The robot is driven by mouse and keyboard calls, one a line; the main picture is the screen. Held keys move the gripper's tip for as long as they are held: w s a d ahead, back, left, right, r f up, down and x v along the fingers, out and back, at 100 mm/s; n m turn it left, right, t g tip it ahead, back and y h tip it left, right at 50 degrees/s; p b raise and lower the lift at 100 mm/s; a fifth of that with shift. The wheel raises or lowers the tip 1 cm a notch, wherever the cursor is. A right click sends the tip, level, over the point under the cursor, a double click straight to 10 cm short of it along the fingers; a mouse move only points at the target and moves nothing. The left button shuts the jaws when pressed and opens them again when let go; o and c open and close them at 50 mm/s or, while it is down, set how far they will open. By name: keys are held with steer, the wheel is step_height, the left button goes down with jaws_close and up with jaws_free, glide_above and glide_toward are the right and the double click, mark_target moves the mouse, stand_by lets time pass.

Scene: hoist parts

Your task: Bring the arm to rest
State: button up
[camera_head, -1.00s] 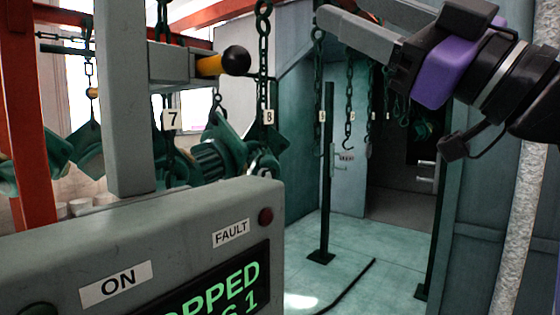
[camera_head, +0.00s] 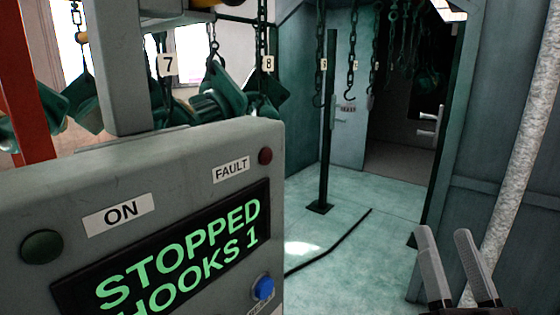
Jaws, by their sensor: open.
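My gripper (camera_head: 450,236) shows at the lower right edge of the head view. Its two grey fingers point up and stand apart with nothing between them. Its body and the rest of my arm are below the picture. The gripper is right of the control box (camera_head: 225,145) and apart from it, in front of the teal wall and floor.
The grey control box fills the lower left, with a display (camera_head: 170,265) reading "STOPPED HOOKS 1" and a blue button (camera_head: 262,288). Teal parts hang from chains behind it. A dark post (camera_head: 328,120) stands mid-floor. A pale pipe (camera_head: 520,145) runs up at right.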

steer(key=s+a+f+n+g, duration=0.1)
steer(key=s+f+g, duration=0.3)
steer(key=s+f, duration=0.9)
steer(key=s+a+f+n+g, duration=0.2)
steer(key=s+f+g, duration=0.3)
steer(key=s+f, duration=0.9)
steer(key=s, duration=0.5)
steer(key=shift+f+g+y, duration=0.3)
steer(key=shift+y, duration=0.1)
